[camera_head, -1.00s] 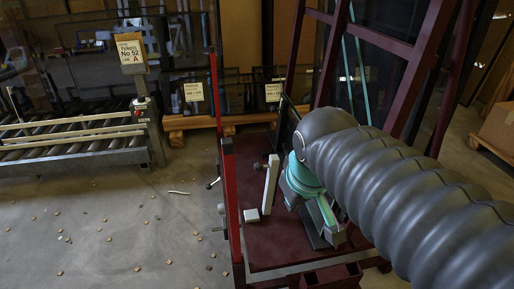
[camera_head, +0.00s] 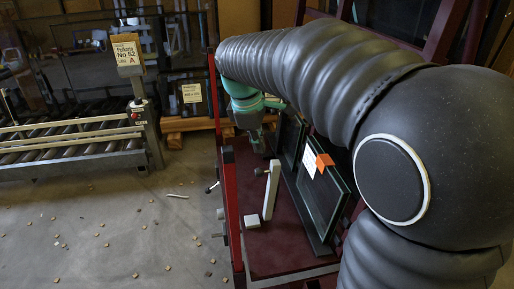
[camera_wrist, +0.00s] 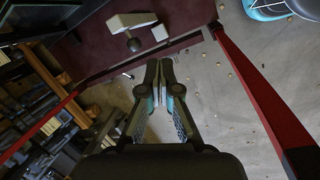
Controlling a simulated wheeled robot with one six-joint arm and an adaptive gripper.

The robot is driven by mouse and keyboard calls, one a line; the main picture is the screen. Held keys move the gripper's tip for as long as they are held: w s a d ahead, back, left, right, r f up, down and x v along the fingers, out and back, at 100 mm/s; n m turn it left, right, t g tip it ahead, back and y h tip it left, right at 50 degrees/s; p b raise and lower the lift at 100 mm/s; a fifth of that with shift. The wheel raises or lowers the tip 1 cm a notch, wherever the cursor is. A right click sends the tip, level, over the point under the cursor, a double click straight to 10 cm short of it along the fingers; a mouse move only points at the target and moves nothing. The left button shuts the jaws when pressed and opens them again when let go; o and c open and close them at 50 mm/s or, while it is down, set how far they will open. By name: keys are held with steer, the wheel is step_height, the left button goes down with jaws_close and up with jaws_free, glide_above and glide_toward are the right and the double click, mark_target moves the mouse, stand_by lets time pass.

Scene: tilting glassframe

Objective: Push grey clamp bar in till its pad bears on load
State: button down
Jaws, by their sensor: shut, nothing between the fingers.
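The grey clamp bar (camera_head: 271,190) is a pale upright bar on the dark red deck. A small knob (camera_head: 259,171) projects from its left side. The load, dark glass panes (camera_head: 323,200) with an orange tag, leans to its right. Red deck shows between bar and panes; I cannot make out the pad. My gripper (camera_head: 258,143) hangs below the teal wrist, above and behind the bar in the head view. In the wrist view my gripper (camera_wrist: 159,68) is shut and empty. The pale bar (camera_wrist: 130,22) lies beyond its fingertips, apart from them.
A red frame post (camera_head: 229,200) stands left of the bar; red rails flank my gripper in the wrist view (camera_wrist: 262,85). A small pale block (camera_head: 252,217) sits at the bar's foot. A roller conveyor (camera_head: 75,145) is at left. Scraps litter the open floor.

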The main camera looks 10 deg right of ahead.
steer(key=w+a+f+n+g+h, duration=0.1)
steer(key=w+a+f+n, duration=0.2)
steer(key=w+n, duration=0.35)
steer(key=m+b, duration=0.2)
glide_toward(261, 171)
steer(key=shift+n+h, duration=0.25)
steer(key=shift+h, duration=0.05)
steer(key=f, duration=0.6)
steer(key=shift+w+d+f, duration=0.1)
steer(key=shift+d+f, duration=0.1)
steer(key=shift+d, duration=0.05)
steer(key=shift+d+r, duration=0.15)
steer(key=shift+d, duration=1.75)
